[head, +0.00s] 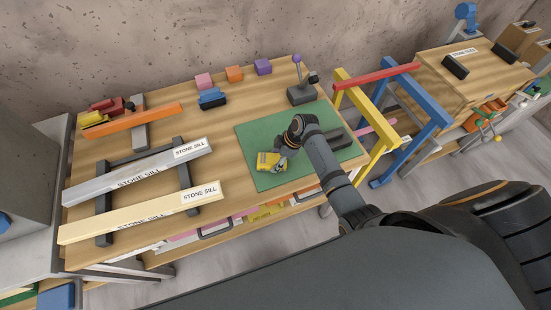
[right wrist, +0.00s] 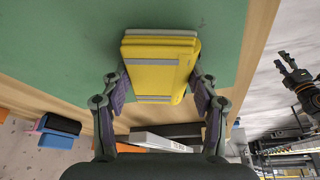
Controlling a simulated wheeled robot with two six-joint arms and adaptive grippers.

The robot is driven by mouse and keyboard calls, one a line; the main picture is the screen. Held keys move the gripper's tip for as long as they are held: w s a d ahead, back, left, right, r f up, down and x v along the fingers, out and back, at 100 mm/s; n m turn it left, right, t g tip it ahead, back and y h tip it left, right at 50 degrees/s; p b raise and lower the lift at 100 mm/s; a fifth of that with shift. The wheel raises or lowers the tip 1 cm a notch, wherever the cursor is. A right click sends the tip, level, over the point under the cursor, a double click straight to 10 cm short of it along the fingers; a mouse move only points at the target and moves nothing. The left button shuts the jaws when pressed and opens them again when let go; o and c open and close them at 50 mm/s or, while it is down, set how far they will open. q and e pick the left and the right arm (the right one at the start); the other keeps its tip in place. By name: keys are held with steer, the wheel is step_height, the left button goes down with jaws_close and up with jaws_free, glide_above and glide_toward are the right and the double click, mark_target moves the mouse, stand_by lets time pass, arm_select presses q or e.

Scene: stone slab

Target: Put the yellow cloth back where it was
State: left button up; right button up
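The yellow cloth (head: 267,161), folded in a thick stack with grey bands, is at the left part of the green mat (head: 252,133) on the workbench. My right gripper (head: 281,152) reaches down over it from the right. In the right wrist view the cloth (right wrist: 155,75) fills the space between the two finger pads of my right gripper (right wrist: 162,90), with the pads against its two sides. Any small gap under the cloth is hard to judge. My left gripper (right wrist: 287,62) shows only at the right edge of the right wrist view, empty with fingers apart.
Two stone sills (head: 142,171) lie on dark supports at the bench's left. Coloured blocks (head: 234,74) stand along the back. Yellow and blue frames (head: 420,135) stand right of the bench.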

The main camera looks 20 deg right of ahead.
steer(key=shift+o, duration=2.2)
steer(key=shift+w+a, duration=0.1)
steer(key=shift+w, duration=0.05)
steer(key=shift+r, duration=0.1)
steer(key=shift+d+r, duration=0.2)
steer(key=shift+r, duration=0.1)
arm_select(q)
steer(key=shift+s+f+b, duration=0.15)
steer(key=shift+f+b, duration=0.4)
steer(key=shift+f, duration=0.1)
arm_select(e)
steer(key=v, duration=1.1)
steer(key=shift+r, duration=0.3)
steer(key=shift+f, duration=0.1)
